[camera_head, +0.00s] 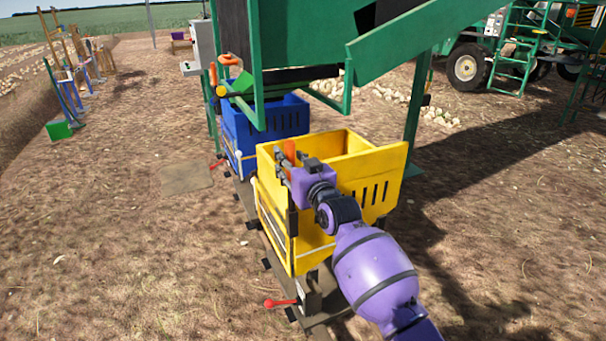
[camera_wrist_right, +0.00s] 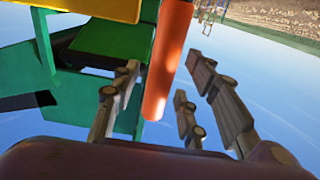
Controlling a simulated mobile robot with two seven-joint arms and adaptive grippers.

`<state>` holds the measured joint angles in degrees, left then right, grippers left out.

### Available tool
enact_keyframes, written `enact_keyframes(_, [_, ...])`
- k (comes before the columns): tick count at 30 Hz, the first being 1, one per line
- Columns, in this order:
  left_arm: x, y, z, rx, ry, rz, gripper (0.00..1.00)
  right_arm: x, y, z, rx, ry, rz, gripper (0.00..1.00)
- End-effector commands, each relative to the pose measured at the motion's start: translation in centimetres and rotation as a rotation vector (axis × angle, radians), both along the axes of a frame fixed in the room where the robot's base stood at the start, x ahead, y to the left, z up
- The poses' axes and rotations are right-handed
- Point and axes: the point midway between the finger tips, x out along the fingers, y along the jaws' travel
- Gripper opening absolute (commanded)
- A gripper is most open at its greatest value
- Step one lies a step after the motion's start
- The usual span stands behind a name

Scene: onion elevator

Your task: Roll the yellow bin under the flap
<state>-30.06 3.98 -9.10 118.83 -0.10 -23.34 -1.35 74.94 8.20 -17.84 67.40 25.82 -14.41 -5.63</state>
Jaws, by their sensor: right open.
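The yellow bin (camera_head: 368,172) stands upright on the rail in the middle of the head view, with slots in its side. My right gripper (camera_head: 287,166), on a purple arm, is at the bin's left side near its top edge. Its fingers are open on either side of an upright orange handle (camera_head: 290,150). In the right wrist view the orange handle (camera_wrist_right: 168,60) shows between the spread fingers; contact cannot be told. The green machine (camera_head: 300,45) stands behind, its green flap (camera_head: 243,83) hanging above the blue bin (camera_head: 274,118). My left gripper is not in view.
The blue bin stands on the same rail behind the yellow bin, below the machine. A red-tipped lever (camera_head: 281,303) sticks out low at the near end of the rail. A green machine leg (camera_head: 417,105) stands at the right. Open ground lies to the left.

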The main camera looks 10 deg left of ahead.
Motion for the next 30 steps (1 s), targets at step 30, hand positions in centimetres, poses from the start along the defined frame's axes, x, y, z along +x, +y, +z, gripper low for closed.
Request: enact_keyframes(30, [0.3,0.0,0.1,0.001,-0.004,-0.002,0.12,-7.9,-5.8,-0.6,-0.003,0.009,-0.002,0.40])
